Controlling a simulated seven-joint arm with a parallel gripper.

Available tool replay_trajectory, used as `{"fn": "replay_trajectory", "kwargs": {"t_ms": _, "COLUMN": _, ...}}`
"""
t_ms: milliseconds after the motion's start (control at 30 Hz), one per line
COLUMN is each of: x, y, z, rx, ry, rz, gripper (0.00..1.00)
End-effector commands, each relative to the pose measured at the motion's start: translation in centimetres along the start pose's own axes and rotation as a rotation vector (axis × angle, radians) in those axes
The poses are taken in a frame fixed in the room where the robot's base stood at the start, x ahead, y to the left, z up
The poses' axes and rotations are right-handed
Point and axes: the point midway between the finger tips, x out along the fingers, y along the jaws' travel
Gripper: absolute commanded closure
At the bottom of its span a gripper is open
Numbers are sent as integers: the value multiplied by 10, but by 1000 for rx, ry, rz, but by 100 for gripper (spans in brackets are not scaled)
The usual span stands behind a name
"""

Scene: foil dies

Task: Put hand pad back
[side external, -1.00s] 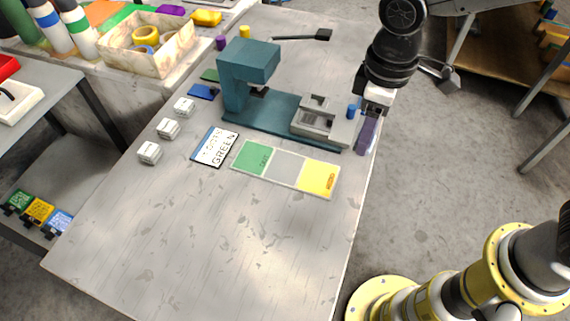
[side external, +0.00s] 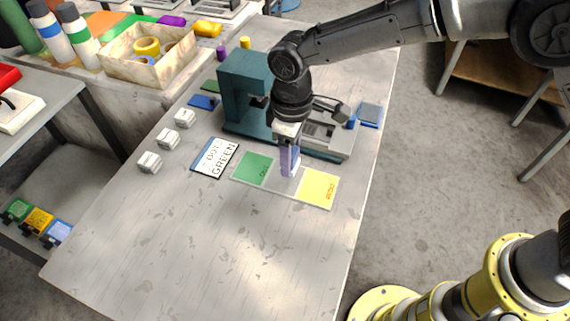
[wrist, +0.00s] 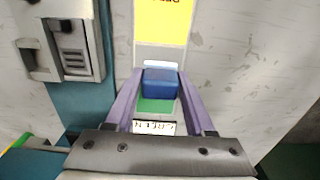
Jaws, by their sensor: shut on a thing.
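My gripper (side external: 289,168) points down over the grey middle part of the green, grey and yellow strip (side external: 318,187). Its purple fingers are shut on a blue block with a white edge, which I take for the hand pad (wrist: 160,82). In the side view the fingers mostly hide this block. In the wrist view it sits between the fingertips, with green strip showing below it and grey and yellow beyond. I cannot tell whether it touches the strip.
A teal press (side external: 245,90) stands just behind my gripper. A grey-blue square (side external: 370,113) lies right of it. A card reading GREEN (side external: 214,158) lies left of the strip, near several white blocks (side external: 168,137). The front table is clear.

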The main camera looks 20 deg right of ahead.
Motion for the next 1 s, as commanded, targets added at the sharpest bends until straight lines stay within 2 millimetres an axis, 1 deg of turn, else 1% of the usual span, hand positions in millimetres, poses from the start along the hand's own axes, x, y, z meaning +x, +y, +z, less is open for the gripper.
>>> {"fn": "replay_trajectory", "kwargs": {"t_ms": 33, "x": 4, "y": 1, "z": -4, "rx": 0, "ry": 1, "rz": 0, "gripper": 91}}
{"fn": "replay_trajectory", "kwargs": {"t_ms": 267, "x": 15, "y": 2, "z": -13, "rx": 0, "ry": 1, "rz": 0, "gripper": 91}}
{"fn": "replay_trajectory", "kwargs": {"t_ms": 400, "x": 35, "y": 2, "z": -12, "rx": 0, "ry": -1, "rz": 0, "gripper": 91}}
{"fn": "replay_trajectory", "kwargs": {"t_ms": 500, "x": 44, "y": 2, "z": -12, "rx": 0, "ry": 1, "rz": 1, "gripper": 91}}
{"fn": "replay_trajectory", "kwargs": {"t_ms": 867, "x": 47, "y": 2, "z": -12, "rx": 0, "ry": 1, "rz": 1, "gripper": 91}}
{"fn": "replay_trajectory", "kwargs": {"t_ms": 900, "x": 48, "y": 2, "z": -12, "rx": 0, "ry": 1, "rz": 1, "gripper": 43}}
{"fn": "replay_trajectory", "kwargs": {"t_ms": 967, "x": 47, "y": 2, "z": -12, "rx": 0, "ry": 1, "rz": 1, "gripper": 32}}
{"fn": "replay_trajectory", "kwargs": {"t_ms": 1000, "x": 47, "y": 2, "z": -12, "rx": 0, "ry": 1, "rz": 1, "gripper": 25}}
